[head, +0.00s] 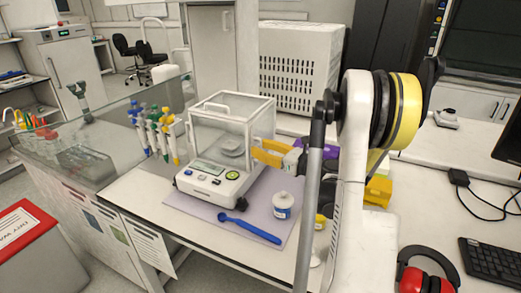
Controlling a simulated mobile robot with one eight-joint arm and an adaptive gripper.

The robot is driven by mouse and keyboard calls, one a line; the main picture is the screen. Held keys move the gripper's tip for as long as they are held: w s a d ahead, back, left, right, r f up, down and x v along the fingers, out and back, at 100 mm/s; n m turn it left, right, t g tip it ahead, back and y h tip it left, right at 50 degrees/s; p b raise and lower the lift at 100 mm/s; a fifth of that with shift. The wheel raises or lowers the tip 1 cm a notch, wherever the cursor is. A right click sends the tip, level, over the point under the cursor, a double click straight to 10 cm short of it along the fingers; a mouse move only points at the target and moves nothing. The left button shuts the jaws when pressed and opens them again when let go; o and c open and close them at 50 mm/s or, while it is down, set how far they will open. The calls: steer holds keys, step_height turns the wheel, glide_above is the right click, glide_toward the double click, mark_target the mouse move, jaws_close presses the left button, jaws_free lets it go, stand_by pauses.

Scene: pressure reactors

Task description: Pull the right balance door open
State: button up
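The balance (212,180) is white with a clear glass draft shield and stands on a lilac mat (284,185) on the bench. Its pan (231,146) shows through the glass. The right balance door (262,122) is the clear pane on the right side; it looks shut, but its handle is not clear. My gripper (259,149) has yellow fingers and is just right of this door, close to its lower part. The two fingers look spread apart, with nothing seen between them. I cannot tell whether they touch the door.
A yellow box (378,190) is behind my arm. Red earmuffs (426,276) and a keyboard (490,260) are at the right.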

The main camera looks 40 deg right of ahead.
jaws_close()
steer(key=w+d, duration=0.2)
steer(key=d, duration=0.2)
steer(key=w+d, duration=0.1)
steer(key=d, duration=0.4)
steer(key=w+d, duration=0.2)
steer(key=d, duration=0.2)
steer(key=shift+w+d, duration=0.3)
steer(key=shift+d, duration=0.05)
jaws_free()
glide_toward(271, 127)
steer(key=s, duration=0.5)
steer(key=shift+d, duration=0.35)
